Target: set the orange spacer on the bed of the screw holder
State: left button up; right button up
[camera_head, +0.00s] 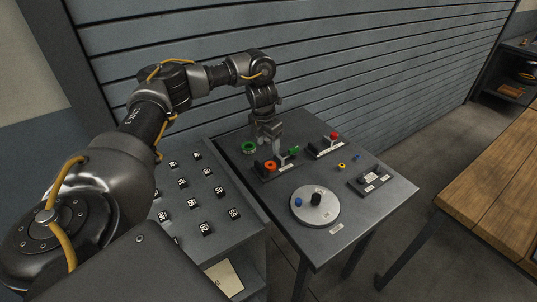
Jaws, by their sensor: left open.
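The orange spacer (270,166), a small ring, sits at the left end of a dark fixture base (283,171) with a white label, on the grey table. I cannot tell whether it lies on a bed there or just above the base. A green part (294,150) stands at the right of this fixture. My left gripper (274,149) is open, pointing down just above and behind the spacer; any contact is too small to tell. Which fixture is the screw holder is not clear from this view. My right gripper is not in view.
A second fixture with a red knob (334,135) stands behind right. A green ring (249,147), a yellow ring (342,166), a round grey disc (322,217) with pegs and a small labelled holder (370,180) share the table. A panel with numbered blocks (206,229) lies left.

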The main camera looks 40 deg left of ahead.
pick_arm(q)
notch_tip(320, 180, up, 3)
jog(key=shift+s+f, duration=0.15)
jog(key=shift+f, duration=0.05)
dwell(0.5)
